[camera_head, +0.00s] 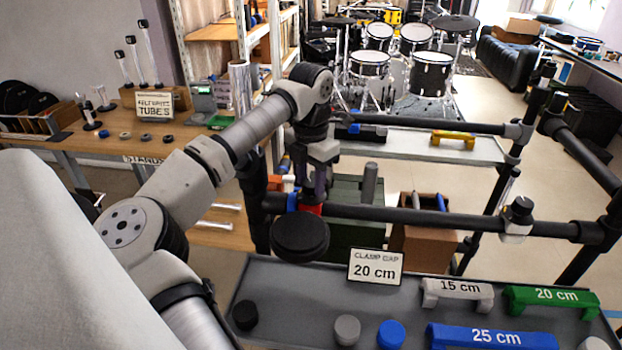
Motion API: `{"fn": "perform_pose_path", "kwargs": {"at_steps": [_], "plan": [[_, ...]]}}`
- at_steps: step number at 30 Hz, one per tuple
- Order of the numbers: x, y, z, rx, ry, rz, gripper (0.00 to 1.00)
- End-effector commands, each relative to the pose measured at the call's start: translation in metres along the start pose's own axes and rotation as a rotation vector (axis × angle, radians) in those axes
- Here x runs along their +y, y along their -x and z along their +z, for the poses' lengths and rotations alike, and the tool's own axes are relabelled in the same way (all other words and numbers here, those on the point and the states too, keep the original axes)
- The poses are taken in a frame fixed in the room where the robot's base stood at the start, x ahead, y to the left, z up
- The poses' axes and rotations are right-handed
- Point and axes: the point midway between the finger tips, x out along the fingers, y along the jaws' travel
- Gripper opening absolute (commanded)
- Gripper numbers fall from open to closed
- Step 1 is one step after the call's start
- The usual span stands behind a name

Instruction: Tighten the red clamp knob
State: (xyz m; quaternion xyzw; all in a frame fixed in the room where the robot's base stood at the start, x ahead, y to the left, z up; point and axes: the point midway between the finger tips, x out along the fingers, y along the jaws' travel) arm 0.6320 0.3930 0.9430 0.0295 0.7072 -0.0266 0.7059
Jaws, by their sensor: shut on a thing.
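The red clamp knob (311,209) sits on the black horizontal bar at the centre, mostly hidden by my gripper. My gripper (317,195) points down from the arm's end and is shut on the knob from above. A blue part (292,201) lies just left of the knob. A round black pad (300,238) stands in front of and below them. A second clamp with a black knob (518,209) sits further right on the same bar. A sign (375,267) reads "CLAMP GAP 20 cm".
Black bars and posts (600,232) frame the right.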

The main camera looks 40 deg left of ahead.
Motion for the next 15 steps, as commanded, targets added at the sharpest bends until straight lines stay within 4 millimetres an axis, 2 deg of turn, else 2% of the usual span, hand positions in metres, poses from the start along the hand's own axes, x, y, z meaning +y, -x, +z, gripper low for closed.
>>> {"fn": "perform_pose_path", "kwargs": {"at_steps": [6,15], "plan": [[0.0008,0.0006,0.0,-0.001,-0.184,0.003,0.14],[0.0009,0.0004,0.0001,0.0,-0.363,0.003,0.14]]}}
